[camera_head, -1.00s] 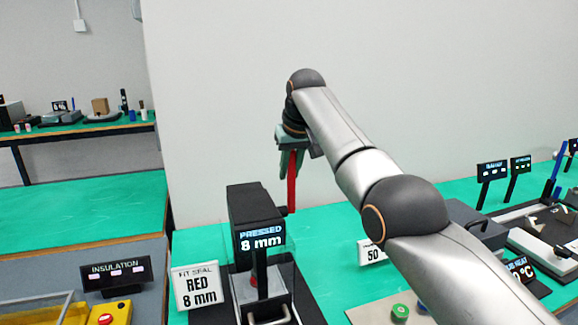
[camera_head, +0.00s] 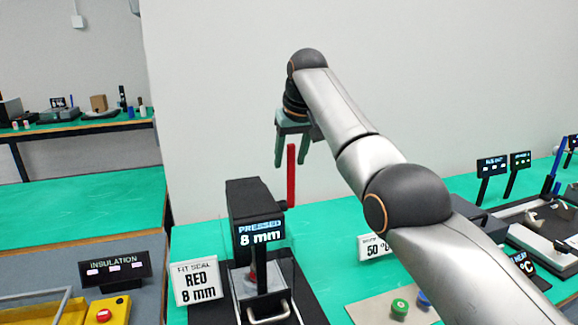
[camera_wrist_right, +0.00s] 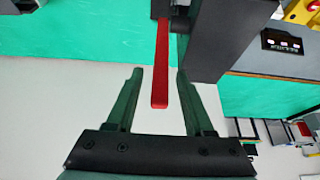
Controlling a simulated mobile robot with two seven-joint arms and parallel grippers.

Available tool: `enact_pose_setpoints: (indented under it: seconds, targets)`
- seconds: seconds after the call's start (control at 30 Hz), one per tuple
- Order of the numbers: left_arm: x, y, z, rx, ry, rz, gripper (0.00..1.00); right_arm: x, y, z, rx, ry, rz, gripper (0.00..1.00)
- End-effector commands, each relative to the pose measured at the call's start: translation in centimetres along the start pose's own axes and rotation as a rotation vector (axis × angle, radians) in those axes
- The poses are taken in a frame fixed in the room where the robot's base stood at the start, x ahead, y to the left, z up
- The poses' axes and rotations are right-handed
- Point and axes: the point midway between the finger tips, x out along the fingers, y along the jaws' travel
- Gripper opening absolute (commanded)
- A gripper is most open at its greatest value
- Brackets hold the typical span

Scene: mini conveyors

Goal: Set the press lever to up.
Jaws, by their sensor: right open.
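The press (camera_head: 245,200) is a black machine with a display reading "PRESSED 8 mm". Its red lever (camera_head: 291,178) stands upright on the right side of the press. My right gripper (camera_head: 292,163) is open, fingers pointing down, just above and around the lever's top in the head view. In the right wrist view the red lever (camera_wrist_right: 161,65) reaches toward the space between the open fingers (camera_wrist_right: 157,75), with its tip between them and gaps on both sides. No grip on the lever shows. My left gripper is not in view.
A sign (camera_head: 197,283) reading "FIT SEAL RED 8 mm" stands left of the press. Other devices and small displays (camera_head: 491,167) stand on the green bench at right.

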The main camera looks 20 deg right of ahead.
Motion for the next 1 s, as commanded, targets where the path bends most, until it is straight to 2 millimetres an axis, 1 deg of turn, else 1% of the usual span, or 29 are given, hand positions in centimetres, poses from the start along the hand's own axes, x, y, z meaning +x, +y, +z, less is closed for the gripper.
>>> enact_pose_setpoints:
  seconds: [0.1, 0.2, 0.3, 0.4, 0.5, 0.6, 1.0]
  targets:
    - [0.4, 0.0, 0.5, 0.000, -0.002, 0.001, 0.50, -2.7, 0.0, -0.1, 0.001, 0.007, 0.000, 0.53]
    - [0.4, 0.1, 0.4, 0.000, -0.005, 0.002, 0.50, -5.1, 0.0, -0.1, 0.001, 0.006, -0.001, 0.53]
    - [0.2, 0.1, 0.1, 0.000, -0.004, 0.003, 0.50, -7.2, 0.0, -0.1, 0.001, 0.005, -0.001, 0.53]
    - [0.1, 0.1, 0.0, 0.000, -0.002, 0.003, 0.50, -8.7, 0.0, -0.1, 0.001, 0.004, -0.001, 0.53]
    - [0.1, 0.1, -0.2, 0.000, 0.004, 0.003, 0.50, -9.6, 0.0, -0.1, 0.001, 0.002, -0.001, 0.53]
    - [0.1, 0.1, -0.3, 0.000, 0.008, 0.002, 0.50, -10.1, 0.0, 0.0, 0.001, 0.002, -0.001, 0.53]
    - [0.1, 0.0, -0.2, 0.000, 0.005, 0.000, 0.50, -10.1, 0.0, 0.0, 0.001, 0.001, -0.001, 0.53]
